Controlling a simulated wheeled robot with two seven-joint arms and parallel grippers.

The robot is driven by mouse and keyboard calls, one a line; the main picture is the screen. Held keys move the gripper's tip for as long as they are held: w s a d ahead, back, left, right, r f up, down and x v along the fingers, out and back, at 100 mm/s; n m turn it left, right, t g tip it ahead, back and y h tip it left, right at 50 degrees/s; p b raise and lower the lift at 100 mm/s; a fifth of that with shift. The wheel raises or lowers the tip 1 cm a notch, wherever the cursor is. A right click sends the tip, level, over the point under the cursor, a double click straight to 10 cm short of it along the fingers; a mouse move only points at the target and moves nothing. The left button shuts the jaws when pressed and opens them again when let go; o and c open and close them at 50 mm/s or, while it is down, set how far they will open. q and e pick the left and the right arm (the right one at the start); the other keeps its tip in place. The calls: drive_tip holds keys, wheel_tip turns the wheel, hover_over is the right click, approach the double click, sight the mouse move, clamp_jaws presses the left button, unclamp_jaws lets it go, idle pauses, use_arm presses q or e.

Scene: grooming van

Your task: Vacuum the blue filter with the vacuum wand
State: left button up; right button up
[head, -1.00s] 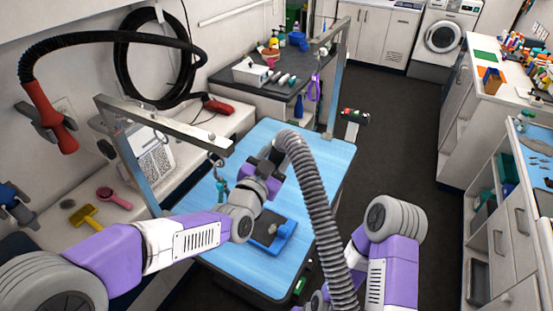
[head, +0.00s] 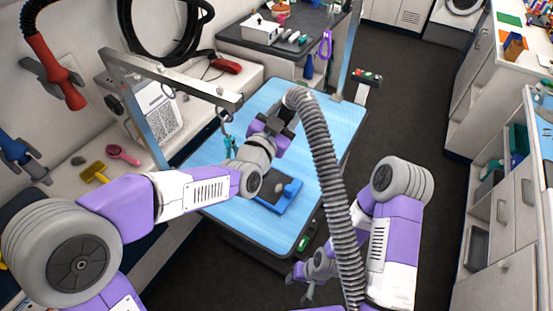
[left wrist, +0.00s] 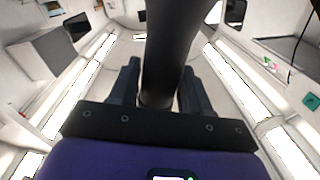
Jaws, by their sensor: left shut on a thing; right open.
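The blue filter (head: 292,204) lies on the blue table top, a blue frame with a dark inner panel and a small greyish lump on it. My left gripper (head: 275,121) is above the table, beyond the filter in the head view. It is shut on the vacuum wand (head: 291,103), whose ribbed grey hose arches toward me on the right. In the left wrist view the wand (left wrist: 170,45) is a dark tube between the fingers (left wrist: 160,88). The wand's nozzle end is hidden. My right gripper (head: 305,285) is open and empty, low in front of the table.
The blue grooming table (head: 330,130) has a metal frame (head: 175,75) with a hanging loop and teal clip (head: 229,143). A brush (head: 124,154) and a yellow tool (head: 95,172) lie on the left bench. Dark floor is clear on the right.

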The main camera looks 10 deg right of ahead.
use_arm(q)
drive_tip(key=d+f+b, duration=0.3)
drive_tip(key=d+f, duration=0.1)
drive_tip(key=d, duration=0.2)
drive_tip(key=shift+w+d+f+b, duration=0.15)
drive_tip(key=shift+d+f+b, duration=0.15)
drive_tip(key=shift+b, duration=0.05)
idle(0.7)
wheel_tip(320, 180, up, 5)
drive_tip(key=p, duration=0.3)
idle(0.4)
